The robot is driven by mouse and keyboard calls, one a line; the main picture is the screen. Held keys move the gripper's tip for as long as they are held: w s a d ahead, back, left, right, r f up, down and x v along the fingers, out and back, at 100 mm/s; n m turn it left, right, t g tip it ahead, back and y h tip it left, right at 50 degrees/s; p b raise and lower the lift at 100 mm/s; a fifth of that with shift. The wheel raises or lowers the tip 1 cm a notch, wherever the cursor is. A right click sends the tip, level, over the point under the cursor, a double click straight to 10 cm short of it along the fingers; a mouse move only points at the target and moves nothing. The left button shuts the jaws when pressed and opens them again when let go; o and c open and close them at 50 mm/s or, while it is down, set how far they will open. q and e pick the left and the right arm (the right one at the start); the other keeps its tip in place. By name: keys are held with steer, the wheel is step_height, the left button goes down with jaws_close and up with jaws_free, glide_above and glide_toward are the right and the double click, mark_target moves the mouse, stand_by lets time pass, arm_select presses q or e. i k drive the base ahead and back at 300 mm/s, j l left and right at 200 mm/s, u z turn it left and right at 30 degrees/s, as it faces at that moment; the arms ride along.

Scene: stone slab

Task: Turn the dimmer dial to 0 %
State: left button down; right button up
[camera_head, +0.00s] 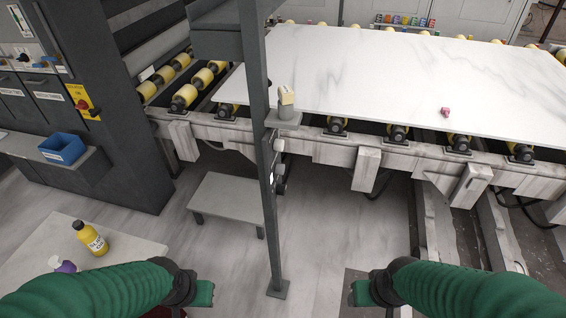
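I cannot tell for certain which part is the dimmer dial. A small round light-coloured knob (279,145) sits on the side of the dark upright post (265,170), below a small bracket; any percentage marking is too small to read. My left gripper (204,293) is at the bottom, left of the post's foot. My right gripper (361,292) is at the bottom, right of the post. Both are well apart from the knob, with nothing visible in them. Their finger gaps cannot be made out.
A white stone slab (400,75) lies on a roller frame with a pink item (445,112) on it. A grey cabinet at left has a red rotary switch (81,104) and a blue bin (62,148). A yellow bottle (90,238) stands on a table. A low bench (228,200) is behind the post.

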mark_target(281, 190)
steer(key=l, duration=0.2)
steer(key=i+l+u, duration=0.15)
steer(key=i+l, duration=0.8)
steer(key=l, duration=0.1)
